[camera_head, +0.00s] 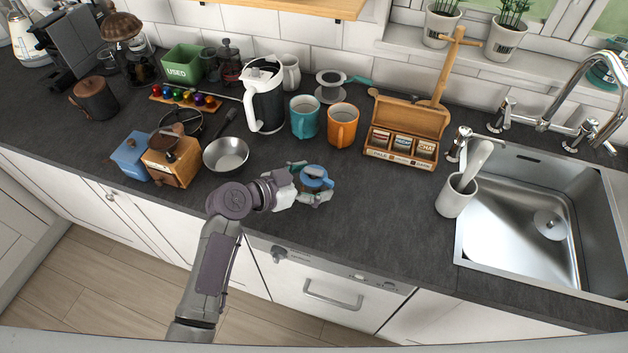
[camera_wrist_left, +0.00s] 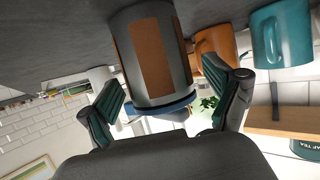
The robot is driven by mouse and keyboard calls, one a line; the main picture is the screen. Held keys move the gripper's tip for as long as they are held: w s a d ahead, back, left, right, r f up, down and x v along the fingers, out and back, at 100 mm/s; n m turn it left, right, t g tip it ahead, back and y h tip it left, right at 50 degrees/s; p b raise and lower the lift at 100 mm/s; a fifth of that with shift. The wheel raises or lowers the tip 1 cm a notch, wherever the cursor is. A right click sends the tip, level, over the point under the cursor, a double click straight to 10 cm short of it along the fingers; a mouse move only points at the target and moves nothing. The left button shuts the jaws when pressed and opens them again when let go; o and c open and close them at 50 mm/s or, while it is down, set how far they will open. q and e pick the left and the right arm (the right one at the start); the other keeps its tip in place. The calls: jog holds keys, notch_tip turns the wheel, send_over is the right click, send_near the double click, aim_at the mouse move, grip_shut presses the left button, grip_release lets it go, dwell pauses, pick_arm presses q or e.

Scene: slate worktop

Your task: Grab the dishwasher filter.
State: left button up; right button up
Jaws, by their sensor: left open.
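The dishwasher filter (camera_head: 317,172) stands on the slate worktop near its front edge, its blue top showing in the head view. In the left wrist view, which is upside down, the filter (camera_wrist_left: 155,50) is a grey cylinder with brown panels and a blue rim. My left gripper (camera_head: 314,184) is at the filter, one finger on each side of it. In the left wrist view the fingers of my left gripper (camera_wrist_left: 170,108) are spread, with the filter between and beyond them. I cannot tell whether either finger touches it. My right gripper is not in view.
A metal bowl (camera_head: 226,155) stands left of the filter. A teal mug (camera_head: 304,118) and an orange mug (camera_head: 342,126) stand behind it. A wooden tea box (camera_head: 408,122) is behind right.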

pick_arm(q)
jog(key=shift+w+d+f, duration=0.15)
jog(key=shift+d, duration=0.05)
jog(key=c, duration=1.3)
